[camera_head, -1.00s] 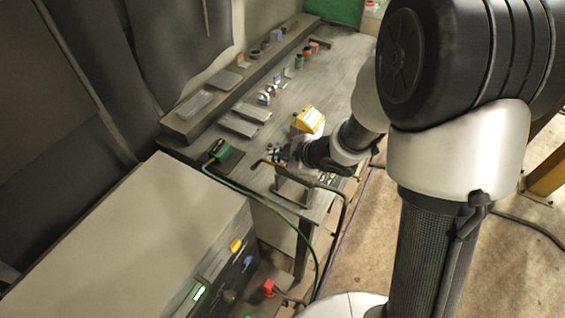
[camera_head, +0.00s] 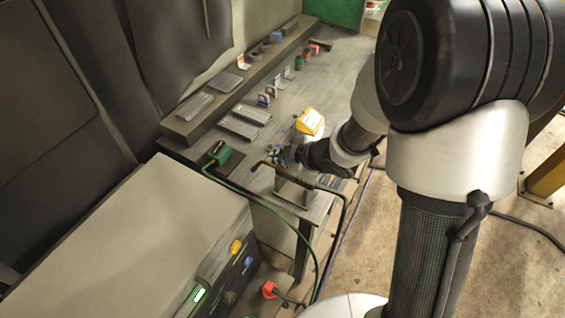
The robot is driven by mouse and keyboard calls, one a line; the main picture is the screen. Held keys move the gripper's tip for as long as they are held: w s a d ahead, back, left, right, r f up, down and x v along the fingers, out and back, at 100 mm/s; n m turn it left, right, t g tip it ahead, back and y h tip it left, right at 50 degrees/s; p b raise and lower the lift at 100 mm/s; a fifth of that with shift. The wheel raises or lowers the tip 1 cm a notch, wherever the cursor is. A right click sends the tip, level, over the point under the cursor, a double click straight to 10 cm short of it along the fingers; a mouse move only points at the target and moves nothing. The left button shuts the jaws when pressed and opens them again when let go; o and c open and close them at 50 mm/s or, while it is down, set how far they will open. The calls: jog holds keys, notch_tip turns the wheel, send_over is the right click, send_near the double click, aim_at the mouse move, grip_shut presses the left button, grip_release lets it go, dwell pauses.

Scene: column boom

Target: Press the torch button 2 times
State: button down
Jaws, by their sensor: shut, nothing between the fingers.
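The torch (camera_head: 300,180) appears to be the bent piece with a brown-orange neck and a black hose, lying across a grey stand (camera_head: 292,192) at the near end of the workbench. Its button is too small to make out. My gripper (camera_head: 273,152) is shut and empty, just above and behind the torch neck in the picture. I cannot tell whether it touches the torch. My wrist hides part of the bench beside it.
A green clamp-like piece (camera_head: 221,152) with a green cable lies left. A large grey cabinet (camera_head: 150,225) stands in front. Open floor lies right.

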jog(key=shift+r+p, duration=0.3)
jog(key=shift+r, duration=0.2)
notch_tip(320, 180, up, 5)
jog(key=p, duration=0.4)
jog(key=shift+p, duration=0.4)
dwell(0.4)
